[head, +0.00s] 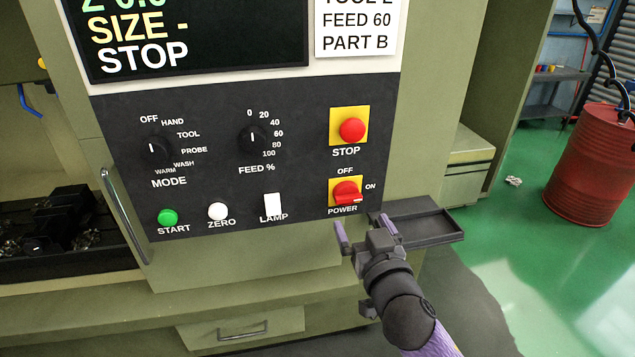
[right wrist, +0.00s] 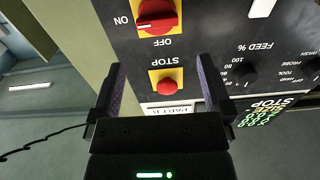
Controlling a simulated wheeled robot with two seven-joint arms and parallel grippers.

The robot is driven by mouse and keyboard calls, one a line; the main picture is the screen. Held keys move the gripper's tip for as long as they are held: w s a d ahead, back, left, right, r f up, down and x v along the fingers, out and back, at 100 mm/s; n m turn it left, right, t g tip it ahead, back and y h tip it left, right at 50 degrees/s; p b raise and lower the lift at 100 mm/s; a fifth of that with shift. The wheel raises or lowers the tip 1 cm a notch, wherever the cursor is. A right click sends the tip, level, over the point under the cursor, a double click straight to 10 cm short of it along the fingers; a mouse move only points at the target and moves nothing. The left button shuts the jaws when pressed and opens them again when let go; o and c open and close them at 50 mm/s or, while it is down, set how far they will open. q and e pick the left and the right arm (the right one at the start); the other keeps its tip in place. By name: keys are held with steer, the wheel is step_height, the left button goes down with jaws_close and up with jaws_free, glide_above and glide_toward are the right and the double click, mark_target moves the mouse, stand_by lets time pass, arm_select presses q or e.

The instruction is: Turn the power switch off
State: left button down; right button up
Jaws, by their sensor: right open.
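The power switch (head: 346,192) is a red rotary knob on a yellow plate at the lower right of the dark control panel (head: 300,182). Its handle points right, toward the ON label; OFF is printed above it. In the right wrist view, which is upside down, the power switch (right wrist: 157,17) is at the top, with its white mark toward ON. My right gripper (head: 363,230) is open and empty, just below the switch and apart from it. Its two purple-padded fingers (right wrist: 160,78) also show in the wrist view. My left gripper is not in view.
A red STOP button (head: 352,129) sits above the switch. A dark tray (head: 430,222) juts out right of the panel, close to my gripper. The lamp switch (head: 272,204), white and green buttons, and two dials are to the left. A red barrel (head: 592,165) stands far right.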

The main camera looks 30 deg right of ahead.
mark_target(350, 199)
steer(key=x, duration=0.8)
steer(key=shift+w+d+f, duration=0.1)
steer(key=shift+w+d, duration=0.05)
steer(key=shift+w, duration=0.2)
steer(key=c, duration=1.1)
